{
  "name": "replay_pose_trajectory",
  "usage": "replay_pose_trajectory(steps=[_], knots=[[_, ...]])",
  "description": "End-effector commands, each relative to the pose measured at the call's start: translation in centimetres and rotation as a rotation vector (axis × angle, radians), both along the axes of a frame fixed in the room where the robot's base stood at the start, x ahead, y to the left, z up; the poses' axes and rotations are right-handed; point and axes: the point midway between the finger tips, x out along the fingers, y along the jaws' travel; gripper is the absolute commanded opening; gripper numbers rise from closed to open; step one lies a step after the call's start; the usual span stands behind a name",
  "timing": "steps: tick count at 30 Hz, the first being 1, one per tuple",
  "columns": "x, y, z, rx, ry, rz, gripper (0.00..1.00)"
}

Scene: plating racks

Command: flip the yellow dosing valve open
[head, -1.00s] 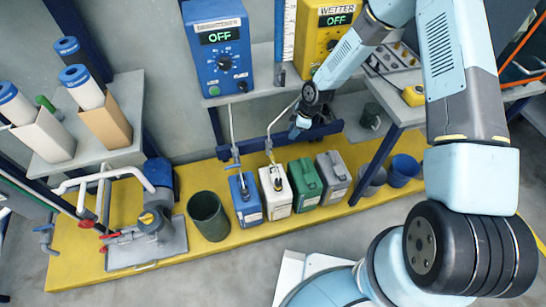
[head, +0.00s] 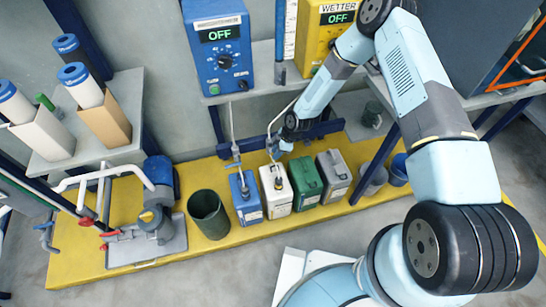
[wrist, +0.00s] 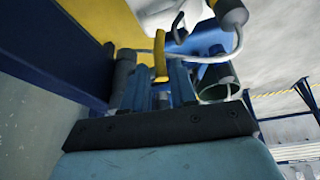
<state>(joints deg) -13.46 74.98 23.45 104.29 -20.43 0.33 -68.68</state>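The yellow dosing valve handle (wrist: 160,56) shows in the wrist view as an upright bar just past my fingertips, in line with the gap between them. My gripper (wrist: 160,85) is open, with one finger on each side of that gap. Contact with the handle cannot be made out. In the head view my gripper (head: 275,152) is at the hose above the white canister (head: 275,190), and it hides the valve there.
A blue canister (head: 245,203), green canister (head: 306,182) and grey canister (head: 334,175) stand beside the white one on the yellow platform (head: 225,245). A dark green bucket (head: 208,214) is at left. A blue controller (head: 219,50) and yellow controller (head: 325,32) read OFF.

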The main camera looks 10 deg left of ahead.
Motion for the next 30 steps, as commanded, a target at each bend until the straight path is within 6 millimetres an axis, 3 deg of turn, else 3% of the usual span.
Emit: replay_pose_trajectory(steps=[9,21,30], knots=[[-0.4,1.4,-3.4,0.0,-0.001,-0.001,0.27],[-0.4,1.5,-3.9,0.0,0.0,0.0,0.27],[-0.4,1.5,-3.9,0.0,0.0,0.0,0.0]])
